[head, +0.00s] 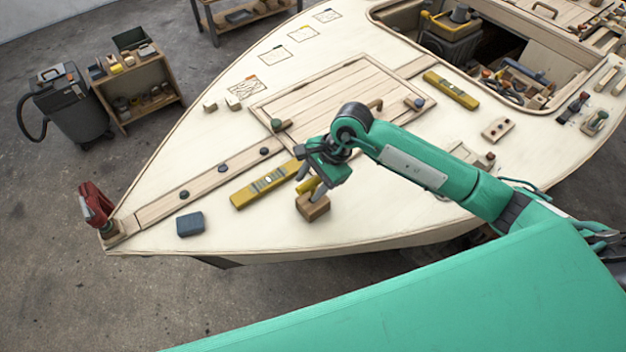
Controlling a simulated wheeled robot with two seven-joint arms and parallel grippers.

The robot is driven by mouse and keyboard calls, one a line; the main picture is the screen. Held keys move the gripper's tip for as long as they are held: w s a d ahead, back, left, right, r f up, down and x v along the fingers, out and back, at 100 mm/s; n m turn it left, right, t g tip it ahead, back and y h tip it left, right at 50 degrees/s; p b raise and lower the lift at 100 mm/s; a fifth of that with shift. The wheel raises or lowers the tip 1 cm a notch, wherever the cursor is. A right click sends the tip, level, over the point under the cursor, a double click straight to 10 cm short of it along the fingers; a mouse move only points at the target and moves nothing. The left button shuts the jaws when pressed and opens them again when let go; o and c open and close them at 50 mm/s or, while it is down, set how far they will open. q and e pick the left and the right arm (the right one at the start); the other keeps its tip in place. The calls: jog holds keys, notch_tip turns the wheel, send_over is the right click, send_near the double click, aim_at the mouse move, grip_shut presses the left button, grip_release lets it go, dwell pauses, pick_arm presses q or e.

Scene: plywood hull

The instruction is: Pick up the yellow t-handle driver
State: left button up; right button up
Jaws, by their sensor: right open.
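The yellow t-handle driver (308,185) is small in the head view. Its yellow handle shows just below my right gripper, above a small wooden block (313,207) on the pale plywood deck (370,215). Its shaft is hard to make out, and I cannot tell whether it stands in the block. My right gripper (309,181) comes in from the right and is open, with its fingers pointing down close to the handle. Part of the driver is hidden by the gripper, and whether they touch is unclear. My left gripper is not in view.
A yellow level (266,187) lies just left of the gripper, and a blue-grey block (190,224) lies farther left. A hatch panel (335,95) with a handle is behind. A red clamp (95,205) stands at the bow tip. The deck's front edge is close below the wooden block.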

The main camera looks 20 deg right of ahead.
jog(key=shift+x, duration=1.2)
jog(key=shift+r, duration=0.1)
grip_shut()
notch_tip(320, 180, up, 25)
jog(key=b, duration=0.2)
